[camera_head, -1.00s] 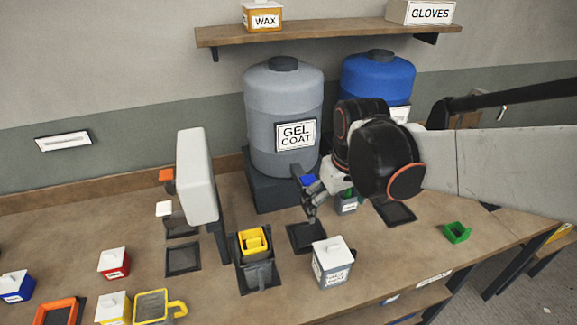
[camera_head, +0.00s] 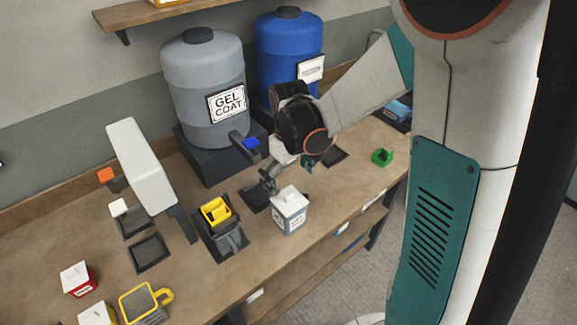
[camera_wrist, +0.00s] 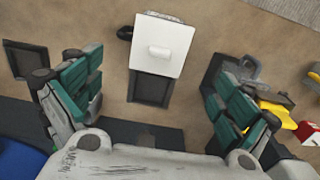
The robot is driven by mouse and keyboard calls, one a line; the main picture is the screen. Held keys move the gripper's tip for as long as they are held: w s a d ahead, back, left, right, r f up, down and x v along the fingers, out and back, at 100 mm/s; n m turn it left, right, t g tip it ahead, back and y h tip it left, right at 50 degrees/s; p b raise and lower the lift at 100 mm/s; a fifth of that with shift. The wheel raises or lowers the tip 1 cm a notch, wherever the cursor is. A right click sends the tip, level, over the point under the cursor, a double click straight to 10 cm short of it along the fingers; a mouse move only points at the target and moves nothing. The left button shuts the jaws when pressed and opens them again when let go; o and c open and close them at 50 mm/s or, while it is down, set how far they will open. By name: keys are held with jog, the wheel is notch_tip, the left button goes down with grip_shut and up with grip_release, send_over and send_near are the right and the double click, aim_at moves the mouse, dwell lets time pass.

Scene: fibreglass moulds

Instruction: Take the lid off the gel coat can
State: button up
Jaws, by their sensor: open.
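The grey can (camera_head: 290,219) with a white lid (camera_head: 290,196) stands upright near the front edge of the bench; its small label is too blurred to read. The lid is on the can. In the wrist view the square white lid (camera_wrist: 150,40) and its pale knob (camera_wrist: 159,53) lie ahead of my fingers, centred between them. My gripper (camera_head: 272,180) is just behind and left of the can in the head view. In the wrist view my gripper (camera_wrist: 158,100) is open and empty, its green-padded fingers wide apart, not touching the lid.
The grey GEL COAT drum (camera_head: 205,95) and blue drum (camera_head: 287,60) stand behind. A green holder (camera_head: 382,157) lies right.

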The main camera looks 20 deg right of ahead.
aim_at(289, 195)
notch_tip(289, 195, down, 8)
jog(key=shift+f+b, duration=0.1)
jog(key=shift+b, duration=0.5)
jog(key=shift+c, duration=0.3)
jog(key=shift+s, duration=0.1)
jog(key=c, duration=1.5)
jog(key=shift+r, duration=0.45)
grip_shut()
jog(key=shift+r+p, duration=0.85)
jog(key=shift+r, duration=0.2)
jog(key=shift+r+p, duration=0.65)
jog(key=shift+r, duration=0.45)
